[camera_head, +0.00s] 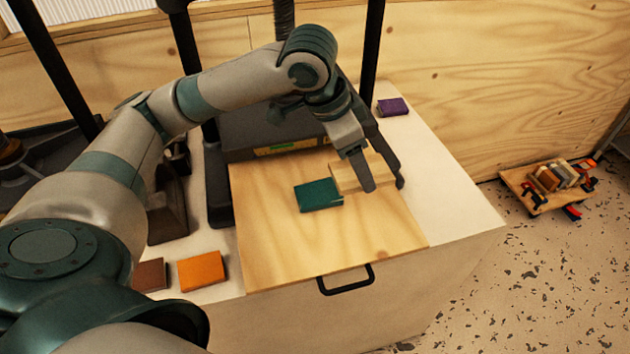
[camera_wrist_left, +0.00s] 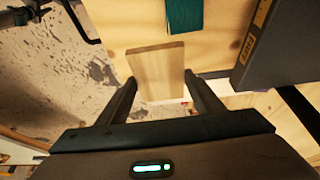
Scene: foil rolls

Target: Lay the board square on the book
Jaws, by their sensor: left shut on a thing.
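The board (camera_head: 350,173) is a small pale wooden block. My left gripper (camera_head: 385,186) is shut on it, low over the plywood panel, with a finger on either side. In the left wrist view the board (camera_wrist_left: 158,72) sits between the fingertips (camera_wrist_left: 160,88) and looks slightly turned. A dark green book (camera_head: 318,195) lies flat on the panel just left of the board; it also shows in the left wrist view (camera_wrist_left: 184,15). In the head view their near edges almost meet; I cannot tell whether they touch. My right gripper is not in view.
The plywood panel (camera_head: 300,250) has free room in front, by a black handle (camera_head: 346,279). An orange book (camera_head: 202,270) and a brown one (camera_head: 149,275) lie at the left, a purple one (camera_head: 393,106) at the back. A black machine (camera_head: 265,130) stands behind.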

